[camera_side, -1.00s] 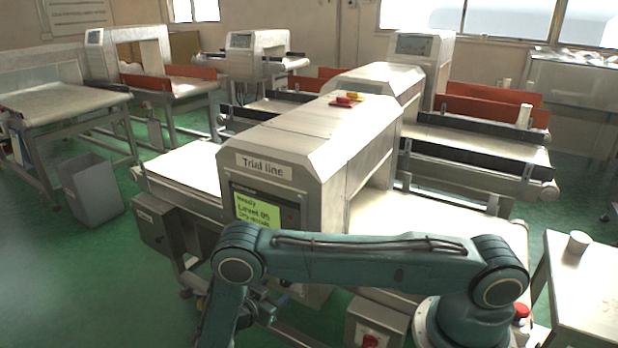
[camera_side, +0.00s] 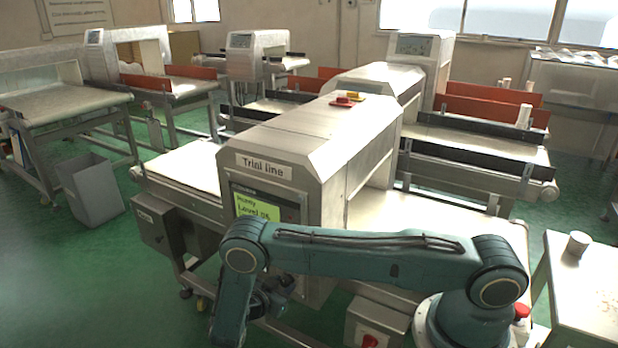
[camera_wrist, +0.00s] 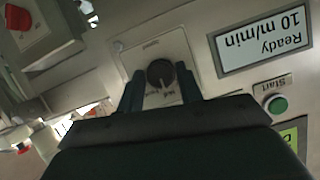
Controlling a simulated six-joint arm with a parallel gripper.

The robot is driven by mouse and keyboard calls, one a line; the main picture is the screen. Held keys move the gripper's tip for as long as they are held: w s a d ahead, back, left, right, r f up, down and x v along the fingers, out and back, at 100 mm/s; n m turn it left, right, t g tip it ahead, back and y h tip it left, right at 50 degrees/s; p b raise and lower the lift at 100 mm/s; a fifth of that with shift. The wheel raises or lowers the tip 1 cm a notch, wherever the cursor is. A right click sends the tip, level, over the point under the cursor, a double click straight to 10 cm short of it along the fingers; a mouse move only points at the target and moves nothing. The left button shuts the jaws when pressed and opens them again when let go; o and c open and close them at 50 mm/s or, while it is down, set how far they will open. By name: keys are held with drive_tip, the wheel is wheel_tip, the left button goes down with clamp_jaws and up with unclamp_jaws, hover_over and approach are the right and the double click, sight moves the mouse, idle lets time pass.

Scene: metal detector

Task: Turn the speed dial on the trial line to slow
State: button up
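The speed dial (camera_wrist: 160,73) is a round black knob on a pale plate, with small lettering below it that I cannot read for certain. My gripper (camera_wrist: 161,72) is open in the wrist view, with one dark finger on each side of the dial. I cannot tell whether either finger touches it. The trial line (camera_side: 350,140) is the metal detector with a "Trial line" label in the side view. There my gripper (camera_side: 275,300) is low at its front, partly hidden by my arm, and the dial is hidden.
Beside the dial, a display (camera_wrist: 262,40) reads "Ready 10 m/min" upside down. A green Start button (camera_wrist: 277,104) sits close to my right finger. A grey box with a red knob (camera_wrist: 18,17) is at upper left. A grey bin (camera_side: 90,190) stands on the floor.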

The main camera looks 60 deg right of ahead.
drive_tip(key=shift+n+g, duration=0.4)
drive_tip(key=shift+c, duration=0.2)
drive_tip(key=shift+w+n+g, duration=0.1)
drive_tip(key=shift+n+g, duration=0.5)
drive_tip(key=shift+n, duration=0.2)
drive_tip(key=shift+w+f+n+g, duration=0.1)
drive_tip(key=shift+n+g, duration=0.7)
drive_tip(key=shift+n, duration=0.4)
drive_tip(key=shift+a, duration=0.1)
drive_tip(key=o, duration=1)
drive_tip(key=shift+m+t, duration=0.3)
drive_tip(key=shift+m, duration=0.1)
